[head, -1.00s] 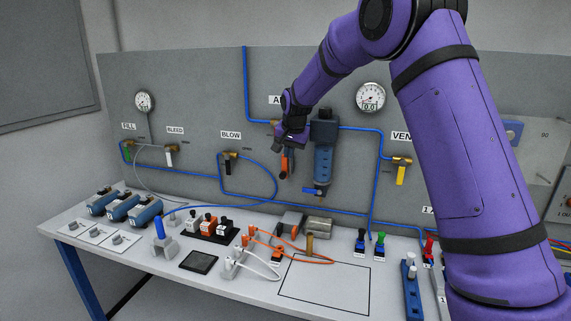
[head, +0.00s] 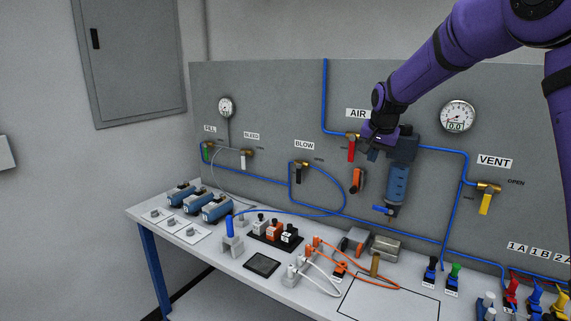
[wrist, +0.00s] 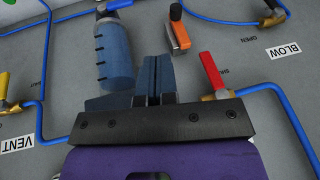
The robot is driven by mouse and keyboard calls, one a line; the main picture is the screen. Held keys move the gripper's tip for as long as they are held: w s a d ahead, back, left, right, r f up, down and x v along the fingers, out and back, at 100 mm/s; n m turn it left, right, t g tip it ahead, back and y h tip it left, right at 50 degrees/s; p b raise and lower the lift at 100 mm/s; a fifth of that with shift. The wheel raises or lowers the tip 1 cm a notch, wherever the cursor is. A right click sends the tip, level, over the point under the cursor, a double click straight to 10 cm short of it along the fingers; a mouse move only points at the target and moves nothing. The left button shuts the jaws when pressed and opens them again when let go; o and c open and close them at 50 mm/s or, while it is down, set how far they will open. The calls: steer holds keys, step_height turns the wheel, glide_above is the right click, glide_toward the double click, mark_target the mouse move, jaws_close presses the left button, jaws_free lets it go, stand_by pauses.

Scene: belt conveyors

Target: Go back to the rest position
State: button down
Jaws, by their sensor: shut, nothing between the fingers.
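My gripper (head: 374,146) is in front of the grey panel, below and right of the AIR label. It is shut and empty; in the wrist view its two blue-grey fingers (wrist: 154,78) lie together. The red-handled AIR valve (head: 351,149) is just left of it, and shows right of the fingers in the wrist view (wrist: 213,74). The blue filter unit (head: 397,183) is to the right and below, partly covered at its top by the gripper. An orange handle (head: 358,181) is below the gripper. I see no contact with these parts, but depth is hard to judge.
The white bench (head: 222,262) below holds several blue cylinders, orange and black plugs, cables and a dark square pad (head: 262,264). A gauge (head: 458,116) and the yellow VENT handle (head: 486,203) are right of the gripper. Blue tubing (head: 325,95) runs along the panel.

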steer(key=s+d+r+n, duration=0.15)
steer(key=s+r, duration=0.35)
steer(key=s, duration=0.7)
steer(key=s+d+r+n, duration=0.15)
steer(key=s+r, duration=0.35)
steer(key=s, duration=0.7)
steer(key=s+f+n, duration=0.1)
steer(key=s+f, duration=0.1)
steer(key=s, duration=0.8)
steer(key=s+f+n, duration=0.1)
steer(key=s+f, duration=0.1)
steer(key=s, duration=0.9)
steer(key=shift+s+f+n+t, duration=0.15)
steer(key=shift+n+t, duration=0.25)
